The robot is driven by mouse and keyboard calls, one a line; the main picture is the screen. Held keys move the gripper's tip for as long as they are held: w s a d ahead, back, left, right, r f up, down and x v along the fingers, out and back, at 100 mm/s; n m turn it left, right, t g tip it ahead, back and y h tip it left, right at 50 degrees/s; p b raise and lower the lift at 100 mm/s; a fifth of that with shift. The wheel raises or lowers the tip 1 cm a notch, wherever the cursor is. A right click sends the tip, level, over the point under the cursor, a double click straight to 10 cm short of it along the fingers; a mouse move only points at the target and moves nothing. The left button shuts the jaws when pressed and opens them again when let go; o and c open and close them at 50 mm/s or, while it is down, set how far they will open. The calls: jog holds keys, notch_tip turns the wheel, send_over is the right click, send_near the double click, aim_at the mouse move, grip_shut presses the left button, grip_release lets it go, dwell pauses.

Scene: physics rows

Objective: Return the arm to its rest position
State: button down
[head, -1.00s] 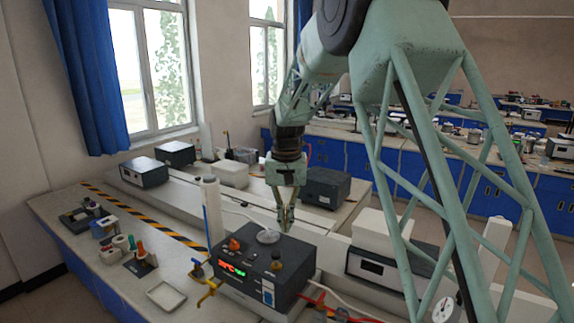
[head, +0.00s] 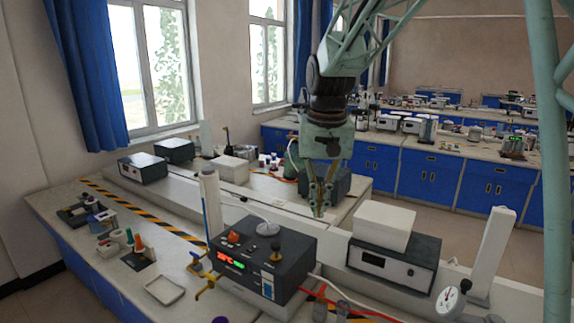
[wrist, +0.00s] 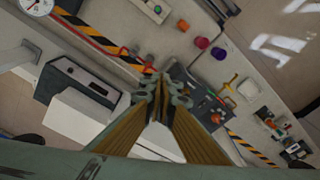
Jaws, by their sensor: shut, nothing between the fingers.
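My gripper (head: 319,210) hangs pointing down in the middle of the head view, above the bench and to the upper right of the dark heater unit with a red and green display (head: 262,258). Its fingers are together with nothing between them. In the wrist view the fingertips (wrist: 163,82) meet in the centre, over the bench far below. My green lattice arm links run from the gripper to the upper right and down the right side.
A white box sits on a dark instrument (head: 393,263) right of the gripper. A white column (head: 495,248) and a dial gauge (head: 449,300) stand farther right. A retort-like white tube (head: 210,205), a shallow tray (head: 164,290) and small coloured items stand left. Floor shows beyond the bench.

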jog(key=s+d+r+t+b, duration=0.1)
jog(key=s+d+b, duration=0.25)
jog(key=s, duration=0.75)
jog(key=s+d+r+b, duration=0.2)
jog(key=s+d, duration=0.3)
jog(key=s, duration=0.6)
jog(key=s+d+f+b, duration=0.1)
jog(key=s+f, duration=0.2)
jog(key=s, duration=0.4)
jog(key=s+d+f+t+b, duration=0.1)
jog(key=s+f+b, duration=0.1)
jog(key=s, duration=0.5)
jog(key=s+d+f+b, duration=0.2)
jog(key=s+f, duration=0.2)
jog(key=s, duration=0.3)
jog(key=shift+t, duration=0.3)
jog(key=shift+d, duration=0.1)
